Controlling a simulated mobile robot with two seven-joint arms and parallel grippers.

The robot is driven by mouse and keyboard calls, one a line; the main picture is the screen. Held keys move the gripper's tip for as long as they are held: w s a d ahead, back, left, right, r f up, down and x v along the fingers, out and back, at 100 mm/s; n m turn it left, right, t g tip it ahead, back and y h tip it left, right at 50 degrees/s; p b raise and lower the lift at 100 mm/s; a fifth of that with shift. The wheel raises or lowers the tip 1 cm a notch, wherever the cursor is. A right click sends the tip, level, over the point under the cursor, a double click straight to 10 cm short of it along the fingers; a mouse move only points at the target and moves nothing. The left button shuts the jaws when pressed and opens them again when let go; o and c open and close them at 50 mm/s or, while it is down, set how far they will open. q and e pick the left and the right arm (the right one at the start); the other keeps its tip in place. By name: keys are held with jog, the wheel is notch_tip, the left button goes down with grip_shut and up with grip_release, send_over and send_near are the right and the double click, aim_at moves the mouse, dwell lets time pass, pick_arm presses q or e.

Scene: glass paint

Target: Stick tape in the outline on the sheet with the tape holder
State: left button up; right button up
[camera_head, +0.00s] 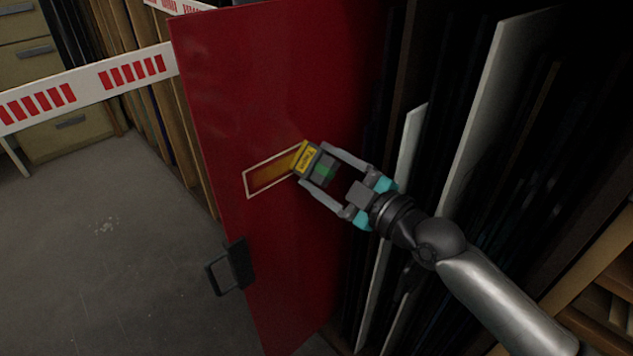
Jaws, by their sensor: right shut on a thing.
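The red sheet (240,95) stands upright in the middle of the view. A pale rectangular outline (247,188) is on its face, slightly tilted. Yellow-brown tape (272,174) lies inside the outline, running from near its left end to the tape holder. The tape holder (317,166), dark with a yellow label and a green patch, is at the outline's right end, against or very near the sheet; I cannot tell contact exactly. My right gripper (322,178) is shut on the tape holder, its fingers on both sides of it. My left gripper is not in view.
A black handle (232,268) is at the sheet's lower left edge. A white barrier with red stripes (88,88) crosses behind at left. Several upright panels (487,110) stand close on the right. Grey floor (100,240) at left is clear.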

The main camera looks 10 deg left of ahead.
jog(key=shift+s+a+r+p, duration=0.2)
jog(key=shift+s+a+p, duration=0.45)
jog(key=shift+p, duration=0.6)
jog(key=shift+s+a+f+p, duration=0.1)
jog(key=shift+s+a+p, duration=0.3)
jog(key=shift+s+p, duration=0.35)
jog(key=shift+s+a+p, duration=0.6)
jog(key=shift+s+p, duration=0.2)
jog(key=shift+p, duration=0.05)
jog(key=shift+s+a+p, duration=0.65)
jog(key=shift+s+p, duration=0.05)
jog(key=shift+s, duration=0.05)
jog(key=shift+s+a+p, duration=0.5)
jog(key=shift+s+p, duration=0.1)
jog(key=shift+s+a+p, duration=0.4)
jog(key=shift+s+a, duration=0.15)
jog(key=shift+s, duration=0.1)
